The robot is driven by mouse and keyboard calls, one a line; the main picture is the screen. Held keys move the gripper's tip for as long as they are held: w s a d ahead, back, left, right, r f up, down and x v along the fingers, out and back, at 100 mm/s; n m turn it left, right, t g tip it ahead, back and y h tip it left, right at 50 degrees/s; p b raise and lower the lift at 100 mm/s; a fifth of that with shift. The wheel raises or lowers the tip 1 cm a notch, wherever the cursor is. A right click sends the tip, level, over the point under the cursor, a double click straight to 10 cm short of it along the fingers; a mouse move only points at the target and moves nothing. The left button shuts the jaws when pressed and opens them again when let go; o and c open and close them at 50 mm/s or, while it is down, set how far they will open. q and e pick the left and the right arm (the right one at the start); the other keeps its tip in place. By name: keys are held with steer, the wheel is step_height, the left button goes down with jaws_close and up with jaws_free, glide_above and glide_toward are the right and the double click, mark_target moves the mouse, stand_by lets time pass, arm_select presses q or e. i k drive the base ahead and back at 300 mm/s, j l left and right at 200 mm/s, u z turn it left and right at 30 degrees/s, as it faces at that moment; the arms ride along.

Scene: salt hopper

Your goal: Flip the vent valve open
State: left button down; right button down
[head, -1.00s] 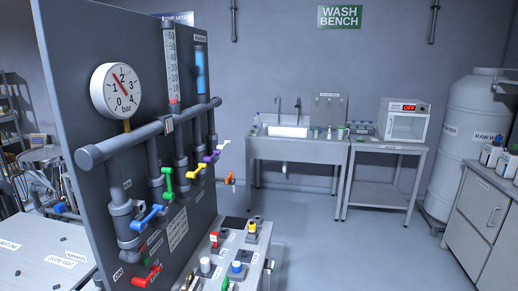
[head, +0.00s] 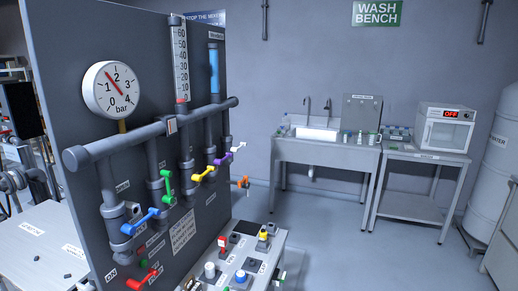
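A dark upright panel (head: 60,150) carries a grey horizontal pipe (head: 140,138) with several drop pipes. Their lever handles are blue (head: 140,222), green (head: 168,188), yellow (head: 203,173), purple (head: 222,160) and white (head: 239,146). A red lever (head: 142,278) sits low at the front, and an orange handle (head: 243,182) is by the panel's far edge. Small labels stand beside the valves, but I cannot read which one marks the vent. The green lever looks nearly upright; the blue and yellow ones are slanted. Neither of my grippers is in view.
A round bar gauge (head: 112,90) and a scaled tube (head: 181,60) are on the panel. A control box (head: 232,262) with coloured knobs stands below right. A sink bench (head: 325,150) and an oven cart (head: 422,200) are at the back. The floor (head: 340,250) between is clear.

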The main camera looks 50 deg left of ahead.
mark_target(234, 150)
steer(key=i+l+u, duration=0.2)
steer(key=i, duration=0.25)
steer(key=i+l+u, duration=0.1)
steer(key=i+u, duration=0.15)
steer(key=i, duration=0.15)
steer(key=i+l+u, duration=0.2)
steer(key=i+j+u, duration=0.1)
steer(key=i+u, duration=0.15)
steer(key=u, duration=0.15)
steer(key=i+u, duration=0.5)
steer(key=u, duration=0.25)
steer(key=i+l+u, duration=0.15)
steer(key=u, duration=0.25)
steer(key=i+u, duration=0.6)
steer(key=u, duration=0.45)
